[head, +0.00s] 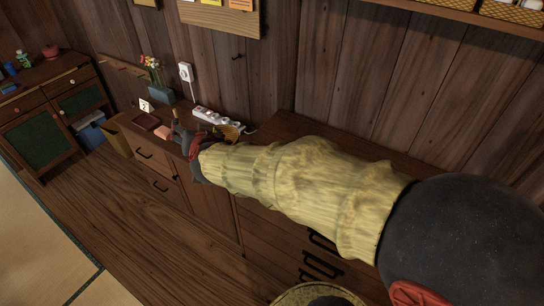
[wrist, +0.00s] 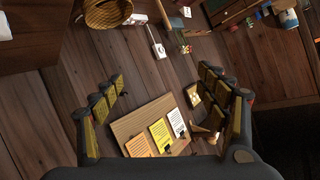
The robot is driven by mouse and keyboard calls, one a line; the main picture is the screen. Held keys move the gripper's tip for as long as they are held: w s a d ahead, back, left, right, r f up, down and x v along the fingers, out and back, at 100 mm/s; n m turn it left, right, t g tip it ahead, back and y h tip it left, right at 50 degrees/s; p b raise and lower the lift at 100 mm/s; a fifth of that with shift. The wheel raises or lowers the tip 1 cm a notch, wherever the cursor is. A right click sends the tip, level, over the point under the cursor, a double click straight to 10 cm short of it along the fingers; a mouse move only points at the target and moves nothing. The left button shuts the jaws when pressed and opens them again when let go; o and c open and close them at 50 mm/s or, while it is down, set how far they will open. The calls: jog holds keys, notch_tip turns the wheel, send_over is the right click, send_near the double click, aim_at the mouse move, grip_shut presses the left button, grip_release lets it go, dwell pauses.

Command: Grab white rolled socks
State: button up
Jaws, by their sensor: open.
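My gripper (head: 183,132) is over the low wooden cabinet near the back wall in the head view. In the wrist view its two padded fingers are spread wide, and the space between them (wrist: 162,80) is empty. I cannot make out white rolled socks for certain in either view. A small white thing (wrist: 4,26) is cut off at the left edge of the wrist view, and I cannot tell what it is. My arm hides part of the cabinet top in the head view.
The low cabinet (head: 150,160) holds a white power strip (head: 213,117), a blue vase with flowers (head: 158,92) and a pink block (head: 163,131). A woven basket (wrist: 106,12) shows in the wrist view. A note board (head: 222,18) hangs on the wall. Another cabinet (head: 45,125) stands left.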

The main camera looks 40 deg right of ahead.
jog(key=s+d+f+m+g+h, duration=0.1)
jog(key=d+f+g+h, duration=0.1)
jog(key=d+f, duration=0.2)
jog(key=s+d+f+m+g+h, duration=0.2)
jog(key=d+f+h, duration=0.1)
jog(key=d+f, duration=0.1)
jog(key=s+d+f+m+g+h, duration=0.1)
jog(key=s+d+f+m+h, duration=0.1)
jog(key=d+f+h, duration=0.1)
jog(key=shift+s+d+f+g, duration=0.15)
jog(key=shift+d+f+g, duration=0.25)
jog(key=shift+d+f, duration=0.55)
jog(key=s+f+g, duration=0.1)
jog(key=s+d+f+m+g, duration=0.1)
jog(key=s, duration=0.1)
jog(key=s+d+f+h, duration=0.1)
jog(key=shift+s+d+m+g, duration=0.2)
jog(key=shift+d+m+g, duration=0.1)
jog(key=shift+g, duration=0.1)
jog(key=shift+w+d+f+h+b, duration=0.15)
jog(key=shift+d+f+h+b, duration=0.2)
jog(key=shift+d, duration=0.4)
jog(key=b+x, duration=0.3)
jog(key=x, duration=0.2)
jog(key=shift+w+d+f, duration=0.25)
jog(key=shift+c, duration=0.9)
jog(key=c, duration=0.7)
jog(key=shift+r, duration=0.1)
jog(key=shift+c, duration=0.6)
